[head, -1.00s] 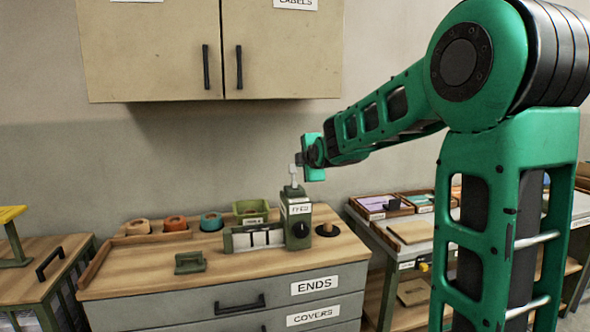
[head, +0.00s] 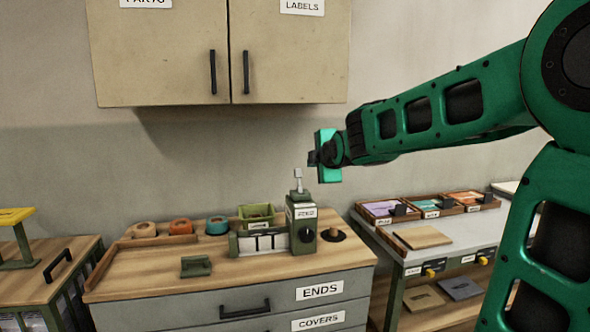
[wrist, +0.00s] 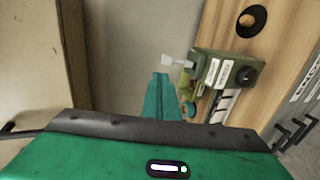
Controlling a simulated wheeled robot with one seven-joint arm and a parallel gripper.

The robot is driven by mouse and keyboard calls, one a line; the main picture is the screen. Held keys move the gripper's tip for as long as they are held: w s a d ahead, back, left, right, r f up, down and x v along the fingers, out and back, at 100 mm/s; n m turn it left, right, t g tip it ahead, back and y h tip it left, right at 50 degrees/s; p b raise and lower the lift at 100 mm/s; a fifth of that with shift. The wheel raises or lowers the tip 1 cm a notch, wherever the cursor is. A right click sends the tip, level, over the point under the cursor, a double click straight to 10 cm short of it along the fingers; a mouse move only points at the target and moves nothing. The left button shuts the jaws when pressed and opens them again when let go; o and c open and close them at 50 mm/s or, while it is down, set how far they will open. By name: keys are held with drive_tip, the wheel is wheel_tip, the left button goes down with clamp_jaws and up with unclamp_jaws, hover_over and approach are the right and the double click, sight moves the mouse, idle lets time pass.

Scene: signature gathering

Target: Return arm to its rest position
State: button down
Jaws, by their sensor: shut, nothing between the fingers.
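My gripper (head: 313,158) is in the air at the end of my green arm, above the back right part of the wooden bench top. In the wrist view its teal fingers (wrist: 161,98) are together with nothing between them. A green press-like device (head: 302,222) with a black knob and a small lever on top stands on the bench just below my gripper. It also shows in the wrist view (wrist: 222,68), to the right of the fingers. A gap shows between the gripper and the lever in the head view.
A beige wall cabinet (head: 170,55) hangs above the bench (head: 150,283). Tape rolls (head: 181,227), a green bin (head: 257,215) and a small green block (head: 196,266) sit on the bench. A side table (head: 455,232) with several trays stands at the right. Air left of my gripper is clear.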

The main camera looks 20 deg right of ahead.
drive_tip(key=s+d+f+m+g, duration=0.2)
drive_tip(key=s+f+m+g, duration=0.5)
drive_tip(key=s, duration=0.8)
drive_tip(key=s+d+f+m+g, duration=0.25)
drive_tip(key=s+f+m, duration=0.55)
drive_tip(key=s+f, duration=0.5)
drive_tip(key=s+a+f+m+g+y, duration=0.1)
drive_tip(key=s+a+m+g, duration=0.1)
drive_tip(key=s, duration=0.5)
drive_tip(key=s+a+f+m+g+y, duration=0.1)
drive_tip(key=s+a+f+m+g, duration=0.1)
drive_tip(key=s+m, duration=0.3)
drive_tip(key=s, duration=0.3)
drive_tip(key=shift+a+y, duration=0.15)
drive_tip(key=shift+y, duration=0.25)
drive_tip(key=shift+w+f+g, duration=0.25)
drive_tip(key=shift+w+f, duration=0.05)
drive_tip(key=shift+w, duration=0.25)
